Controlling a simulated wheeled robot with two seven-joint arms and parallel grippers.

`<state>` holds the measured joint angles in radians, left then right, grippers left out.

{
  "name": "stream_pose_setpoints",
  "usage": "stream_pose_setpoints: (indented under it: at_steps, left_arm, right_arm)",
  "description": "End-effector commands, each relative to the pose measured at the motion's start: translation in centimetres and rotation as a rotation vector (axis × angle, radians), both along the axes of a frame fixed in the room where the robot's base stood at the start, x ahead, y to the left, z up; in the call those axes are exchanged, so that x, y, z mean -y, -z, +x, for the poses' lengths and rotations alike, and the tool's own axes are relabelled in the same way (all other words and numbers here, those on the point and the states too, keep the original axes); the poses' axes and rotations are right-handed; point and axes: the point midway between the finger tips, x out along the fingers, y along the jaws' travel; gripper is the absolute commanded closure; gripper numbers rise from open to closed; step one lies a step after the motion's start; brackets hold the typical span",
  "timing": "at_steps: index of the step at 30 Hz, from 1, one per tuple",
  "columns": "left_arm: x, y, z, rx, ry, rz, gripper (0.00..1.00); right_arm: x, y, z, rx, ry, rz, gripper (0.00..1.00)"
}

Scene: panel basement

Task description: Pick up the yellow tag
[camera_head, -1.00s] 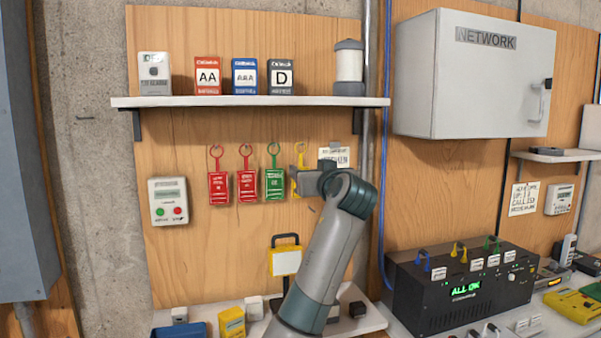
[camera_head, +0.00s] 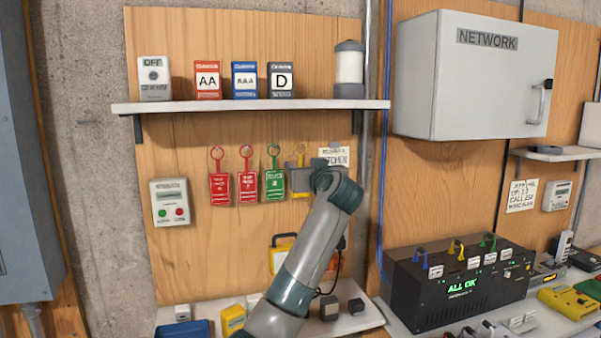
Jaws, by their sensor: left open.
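The yellow tag (camera_head: 301,149) hangs on the wooden board at the right end of a row of tags. Its ring shows above my left gripper (camera_head: 299,180), and most of its body is hidden behind the gripper. My left gripper is open and level with the tag, in front of it. I cannot tell whether the fingers are around the tag or touching it. My right gripper is not in view.
Two red tags (camera_head: 220,188) and a green tag (camera_head: 274,181) hang just left of my gripper. A shelf (camera_head: 250,107) with battery boxes juts out above. A lower shelf holds a yellow lamp (camera_head: 279,260), partly hidden by my arm. The NETWORK cabinet (camera_head: 480,80) is at right.

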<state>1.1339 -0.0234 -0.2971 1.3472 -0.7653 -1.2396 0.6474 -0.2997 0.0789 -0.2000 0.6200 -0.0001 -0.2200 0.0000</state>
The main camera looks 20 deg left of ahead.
Motion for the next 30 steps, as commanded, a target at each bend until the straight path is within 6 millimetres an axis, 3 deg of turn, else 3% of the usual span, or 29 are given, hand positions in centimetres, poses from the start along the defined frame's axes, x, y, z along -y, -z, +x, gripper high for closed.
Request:
stream_pose_setpoints:
  at_steps: [17, 21, 30]
  left_arm:
    - [-0.34, 0.06, 0.52, 0.001, 0.0, -0.001, 0.52]
    - [-0.33, 0.06, 0.51, 0.001, 0.0, -0.001, 0.8]
    - [-0.33, 0.04, 0.51, 0.001, 0.0, -0.001, 0.83]
  right_arm:
    - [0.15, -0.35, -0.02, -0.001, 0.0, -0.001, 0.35]
    - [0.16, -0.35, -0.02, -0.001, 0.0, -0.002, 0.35]
    - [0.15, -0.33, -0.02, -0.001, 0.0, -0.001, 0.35]
